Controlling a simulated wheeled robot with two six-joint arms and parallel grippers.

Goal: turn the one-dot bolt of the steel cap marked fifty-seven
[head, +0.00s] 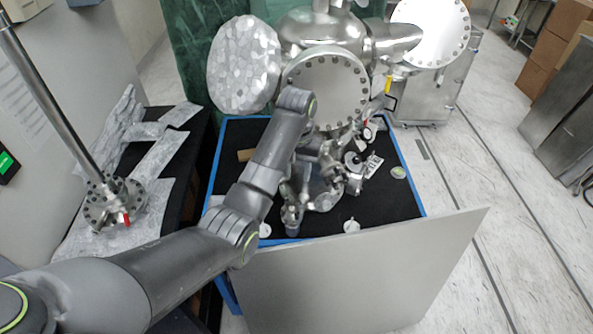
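My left arm comes in from the left and bends over the black-topped table (240,175). My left gripper (335,172) is small and dark there, among shiny metal parts. I cannot make out whether its fingers are open or shut. A white tag with dark marks (374,166) lies just right of the gripper, too small to read. A round steel cap with a ring of bolts (328,88) faces me on the steel chamber behind the arm. The arm hides part of its left edge. No dots on any bolt can be made out. My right gripper is not in view.
A grey panel (360,275) stands at the table's front edge. A foil-covered disc (243,65) is at the back left. Another bolted flange (430,30) is at the back right. Small round pieces (351,226) lie on the table.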

